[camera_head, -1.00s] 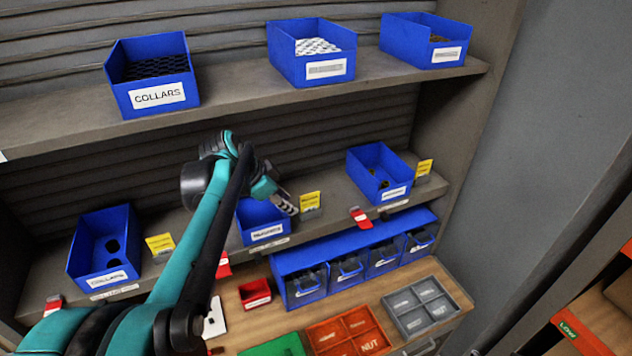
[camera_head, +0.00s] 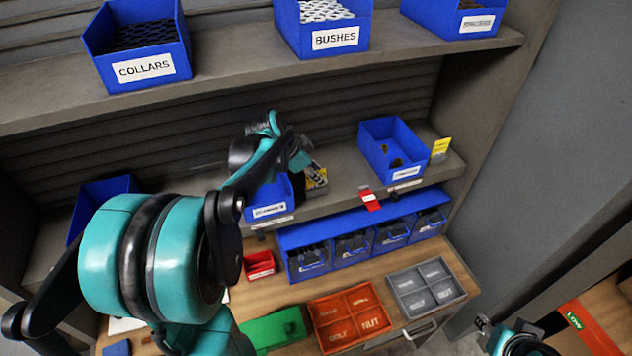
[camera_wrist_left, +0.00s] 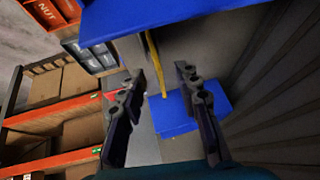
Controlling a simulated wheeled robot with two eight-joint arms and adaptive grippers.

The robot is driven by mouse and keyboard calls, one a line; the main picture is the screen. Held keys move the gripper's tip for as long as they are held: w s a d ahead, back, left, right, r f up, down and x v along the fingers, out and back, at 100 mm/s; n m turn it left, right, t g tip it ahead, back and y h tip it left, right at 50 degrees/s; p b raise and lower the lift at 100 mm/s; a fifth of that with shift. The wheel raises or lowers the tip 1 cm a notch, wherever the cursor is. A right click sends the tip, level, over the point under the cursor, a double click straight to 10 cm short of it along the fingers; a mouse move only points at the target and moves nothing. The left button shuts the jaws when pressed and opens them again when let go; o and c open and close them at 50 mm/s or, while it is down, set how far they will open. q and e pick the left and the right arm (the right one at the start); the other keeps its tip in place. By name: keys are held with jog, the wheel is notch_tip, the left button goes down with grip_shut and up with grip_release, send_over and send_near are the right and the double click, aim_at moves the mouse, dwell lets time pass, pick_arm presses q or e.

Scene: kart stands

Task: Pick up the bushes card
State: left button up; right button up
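The likely bushes card is a yellow card (camera_head: 318,181) on the lower shelf, just right of the middle blue bin (camera_head: 268,211). My left gripper (camera_head: 303,163) is over it and partly hides it; its print is too small to read. In the left wrist view the yellow card (camera_wrist_left: 154,66) shows as a thin, near edge-on strip beyond the two spread fingertips. My left gripper (camera_wrist_left: 160,76) is open, with nothing held between its fingers. My right gripper (camera_head: 483,325) is at the lower right, clear of the shelves; its fingers are too small to judge.
The upper shelf holds a bin labelled BUSHES (camera_head: 335,40) and a COLLARS bin (camera_head: 145,68). Right of the card stand another blue bin (camera_head: 410,170), a red tag (camera_head: 370,198) and another yellow card (camera_head: 441,147). Blue drawers (camera_head: 310,258) and trays (camera_head: 350,330) are below.

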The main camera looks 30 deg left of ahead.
pick_arm(q)
grip_shut()
dwell(0.3)
